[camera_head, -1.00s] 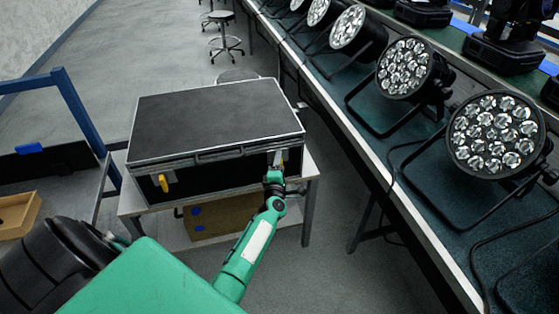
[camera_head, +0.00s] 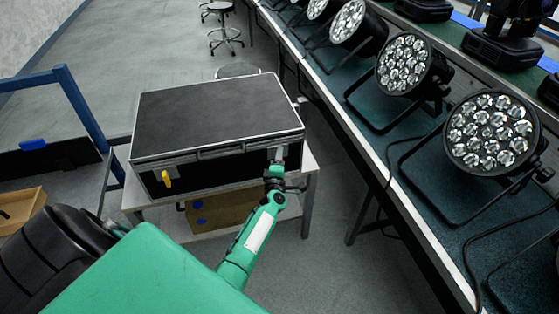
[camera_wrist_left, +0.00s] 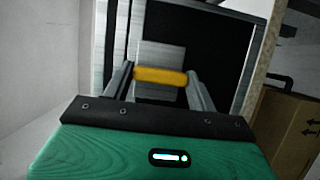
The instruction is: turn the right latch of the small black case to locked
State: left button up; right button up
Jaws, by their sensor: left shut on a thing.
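The small black case (camera_head: 215,118) is closed, with metal edges and two latches on its front face. Its left latch (camera_head: 167,180) is yellow and hangs down, slightly tilted. My left gripper (camera_head: 277,156) is at the right end of the front face and hides the right latch in the head view. In the left wrist view the right latch (camera_wrist_left: 160,76) is a yellow bar on a grey plate. It spans between the two fingers of my left gripper (camera_wrist_left: 159,85), which is shut on it. My right gripper is not in view.
The case stands on a small table (camera_head: 311,170) with a cardboard box (camera_head: 225,210) on its lower shelf. A long bench with several par cans (camera_head: 493,133) runs along the right. A blue frame (camera_head: 85,120) stands at the left. Stools (camera_head: 226,42) are behind.

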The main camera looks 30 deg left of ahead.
pick_arm(q)
jog(key=shift+f, duration=0.1)
jog(key=o, duration=1)
jog(key=v, duration=1.4)
jog(key=shift+w, duration=0.1)
